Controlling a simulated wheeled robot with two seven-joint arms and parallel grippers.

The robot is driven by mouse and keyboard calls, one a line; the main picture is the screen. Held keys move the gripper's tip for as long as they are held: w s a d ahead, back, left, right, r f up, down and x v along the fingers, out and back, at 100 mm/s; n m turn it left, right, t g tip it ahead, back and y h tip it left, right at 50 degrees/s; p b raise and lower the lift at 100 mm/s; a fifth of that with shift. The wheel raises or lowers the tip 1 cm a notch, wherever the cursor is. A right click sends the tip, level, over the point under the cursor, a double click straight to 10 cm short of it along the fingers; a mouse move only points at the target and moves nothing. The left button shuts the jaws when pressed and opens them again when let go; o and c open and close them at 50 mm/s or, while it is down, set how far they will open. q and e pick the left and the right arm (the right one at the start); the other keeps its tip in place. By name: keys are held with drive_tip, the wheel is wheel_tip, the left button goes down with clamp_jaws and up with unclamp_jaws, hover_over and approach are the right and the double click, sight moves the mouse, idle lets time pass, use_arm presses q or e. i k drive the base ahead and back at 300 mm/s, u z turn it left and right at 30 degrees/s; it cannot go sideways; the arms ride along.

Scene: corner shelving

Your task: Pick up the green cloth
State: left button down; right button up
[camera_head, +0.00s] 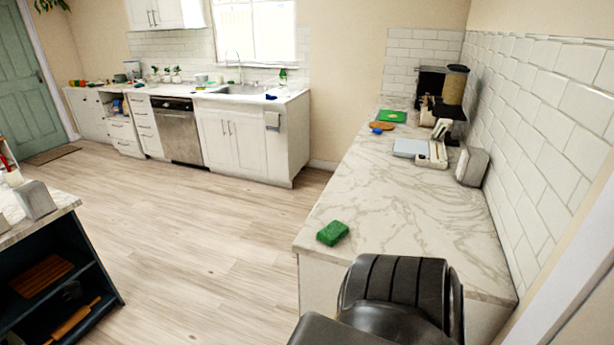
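A green, block-shaped item (332,233), which looks like a folded cloth or a sponge, lies on the near left edge of the marble counter (410,210). A second green item (391,116), flat and thin, lies farther back on the same counter. I cannot tell for sure which of the two is the cloth. Neither of my grippers is in view. A dark rounded part of my own arm shows at the bottom, just right of the near green item, and covers the counter's front.
A white tiled wall (548,120) bounds the counter on the right. A grey block (472,166), a white flat device (411,148) and a black appliance (431,82) stand toward the back. A dark island (75,245) stands at left. The wooden floor (200,225) between is clear.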

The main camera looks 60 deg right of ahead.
sight(333, 233)
drive_tip(key=i, duration=2.05)
drive_tip(key=z, duration=2.1)
